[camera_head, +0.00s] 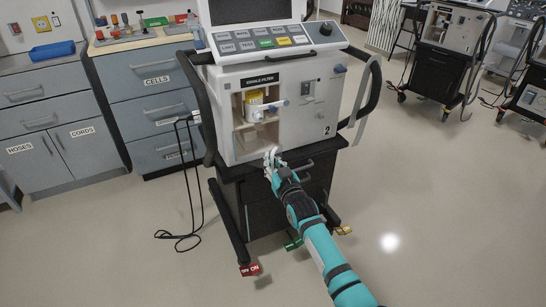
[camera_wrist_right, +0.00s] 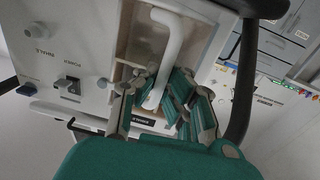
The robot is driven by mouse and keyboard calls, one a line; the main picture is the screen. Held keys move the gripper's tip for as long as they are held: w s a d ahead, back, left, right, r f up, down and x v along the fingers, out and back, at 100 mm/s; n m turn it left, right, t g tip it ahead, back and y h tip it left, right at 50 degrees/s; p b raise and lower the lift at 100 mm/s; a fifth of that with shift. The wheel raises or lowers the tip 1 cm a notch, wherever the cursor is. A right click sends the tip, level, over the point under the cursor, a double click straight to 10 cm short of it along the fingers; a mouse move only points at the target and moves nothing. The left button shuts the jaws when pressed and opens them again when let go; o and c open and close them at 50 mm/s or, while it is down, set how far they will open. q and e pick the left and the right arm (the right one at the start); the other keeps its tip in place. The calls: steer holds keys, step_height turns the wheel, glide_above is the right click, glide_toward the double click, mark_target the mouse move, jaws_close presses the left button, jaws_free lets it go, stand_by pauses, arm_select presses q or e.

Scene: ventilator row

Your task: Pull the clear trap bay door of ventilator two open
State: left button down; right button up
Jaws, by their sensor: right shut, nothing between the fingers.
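Ventilator two (camera_head: 316,130), marked with a 2, stands at centre in the head view. Its bay (camera_head: 237,110), under the EXHALE FILTER label, shows a white and yellow canister (camera_head: 254,106) inside. The clear door pane is too faint to make out, so I cannot tell whether it is open or closed. My right gripper (camera_head: 272,160) is at the lower front of the bay, shut and empty. In the right wrist view, its fingers (camera_wrist_right: 160,108) are close to a curved white tube or bar (camera_wrist_right: 172,45) in front of the bay; contact is unclear. My left gripper is out of view.
A black side rail (camera_head: 196,105) flanks the ventilator, above a dark wheeled cart (camera_head: 270,205) with red, green and yellow pedals. A black cord (camera_head: 190,236) lies on the floor. Grey drawers (camera_head: 150,80) stand at left.

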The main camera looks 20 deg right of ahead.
steer(key=shift+o, duration=1.2)
steer(key=shift+a+r, duration=0.1)
steer(key=shift+o, duration=0.6)
steer(key=shift+d, duration=0.4)
steer(key=shift+s+a, duration=0.2)
steer(key=shift+s, duration=0.05)
steer(key=s+d, duration=0.1)
steer(key=s, duration=1)
steer(key=shift+s+d, duration=0.2)
steer(key=shift+d, duration=0.05)
steer(key=shift+f, duration=0.2)
